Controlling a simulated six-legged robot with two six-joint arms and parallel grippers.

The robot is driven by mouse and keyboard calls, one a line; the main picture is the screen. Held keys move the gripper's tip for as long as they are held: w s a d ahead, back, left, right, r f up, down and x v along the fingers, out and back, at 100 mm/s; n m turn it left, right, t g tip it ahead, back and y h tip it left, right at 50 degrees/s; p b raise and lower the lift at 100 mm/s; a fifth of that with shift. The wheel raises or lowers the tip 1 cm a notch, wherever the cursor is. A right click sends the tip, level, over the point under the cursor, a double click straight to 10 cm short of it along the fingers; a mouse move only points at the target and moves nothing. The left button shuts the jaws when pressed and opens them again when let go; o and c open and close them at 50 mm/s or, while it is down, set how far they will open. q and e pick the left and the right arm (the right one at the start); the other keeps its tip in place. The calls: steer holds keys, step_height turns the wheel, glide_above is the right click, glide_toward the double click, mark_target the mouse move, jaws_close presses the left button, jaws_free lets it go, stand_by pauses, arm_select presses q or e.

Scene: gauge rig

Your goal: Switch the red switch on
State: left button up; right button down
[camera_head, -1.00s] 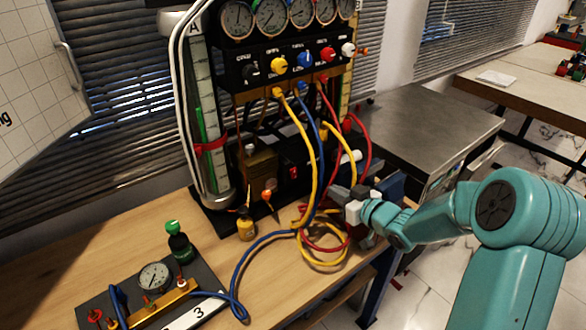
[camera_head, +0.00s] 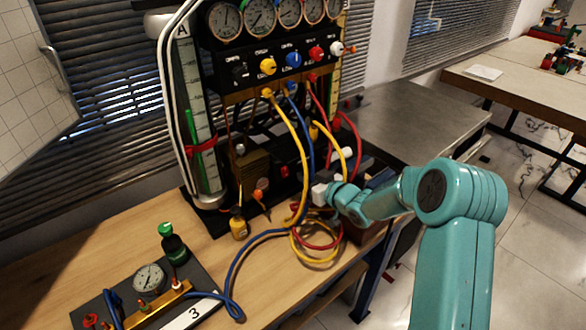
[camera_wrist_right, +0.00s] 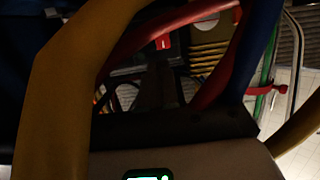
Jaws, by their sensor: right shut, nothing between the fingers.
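The red switch (camera_head: 284,171) sits low on the dark front of the gauge rig, behind the hanging hoses. It is small here, and I cannot tell its position. It also shows in the right wrist view (camera_wrist_right: 163,43), beyond the dark fingers. My right gripper (camera_head: 308,187) is shut and empty, just right of and in front of the switch, among the yellow, blue and red hoses. In the wrist view its fingers (camera_wrist_right: 158,82) point toward the switch, with a gap seeming to remain. The fingertips are partly hidden in the head view. My left gripper is not in view.
Yellow (camera_head: 304,150), blue and red hoses hang in front of the rig and crowd the gripper. A gauge block (camera_head: 149,278) is at the front left.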

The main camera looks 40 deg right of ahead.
mark_target(284, 166)
steer(key=p+x, duration=0.1)
steer(key=x, duration=0.4)
steer(key=shift+w+a, duration=0.1)
steer(key=shift+w, duration=0.25)
steer(key=shift+w+a+r+g+p, duration=0.15)
steer(key=shift+w+g+p, duration=0.35)
steer(key=shift+p, duration=0.6)
steer(key=shift+s, duration=0.2)
steer(key=shift+r, duration=0.1)
